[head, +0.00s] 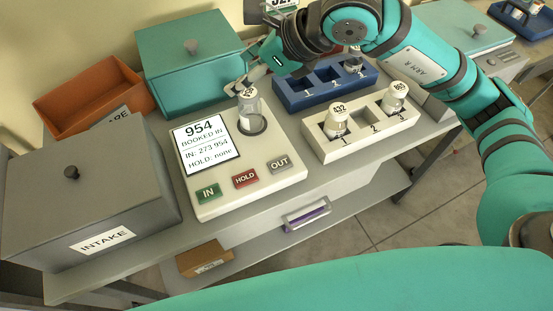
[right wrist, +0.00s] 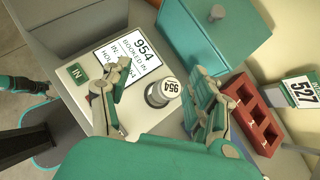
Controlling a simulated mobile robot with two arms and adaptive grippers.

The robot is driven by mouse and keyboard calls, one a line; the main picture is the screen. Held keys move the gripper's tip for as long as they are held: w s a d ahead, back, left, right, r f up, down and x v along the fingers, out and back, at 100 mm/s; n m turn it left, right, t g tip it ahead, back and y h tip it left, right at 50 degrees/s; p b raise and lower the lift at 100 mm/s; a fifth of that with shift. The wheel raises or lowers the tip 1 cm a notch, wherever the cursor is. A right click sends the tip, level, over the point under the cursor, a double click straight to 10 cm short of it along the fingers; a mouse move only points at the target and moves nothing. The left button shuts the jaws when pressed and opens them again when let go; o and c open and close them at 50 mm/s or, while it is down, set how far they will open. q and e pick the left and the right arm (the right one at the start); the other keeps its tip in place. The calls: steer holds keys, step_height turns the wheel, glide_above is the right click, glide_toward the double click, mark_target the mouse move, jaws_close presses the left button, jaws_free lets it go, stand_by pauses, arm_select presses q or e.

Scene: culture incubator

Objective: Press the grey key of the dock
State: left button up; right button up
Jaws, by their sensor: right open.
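The dock (head: 247,185) is a pale console with a screen reading 954, BOOKED IN, HOLD: none. Its grey OUT key (head: 279,163) is at the right end of the front key row, beside the red HOLD key (head: 245,178) and green IN key (head: 208,193). A white-capped vial marked 954 (head: 248,112) stands in the dock's round well. My right gripper (right wrist: 160,70) is open, with the vial between its spread fingers in the right wrist view; I cannot tell whether they touch it. The grey key is hidden there. My left gripper is not in view.
A white rack (head: 365,147) with two vials and a blue rack (head: 290,101) stand right of the dock. A grey INTAKE box (head: 75,200), an orange bin (head: 80,98) and a teal box (head: 185,55) stand left and behind. A red rack (right wrist: 236,82) shows in the right wrist view.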

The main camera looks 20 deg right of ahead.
stand_by(0.5)
jaws_close()
stand_by(0.5)
steer(key=shift+s+a, duration=0.1)
stand_by(0.8)
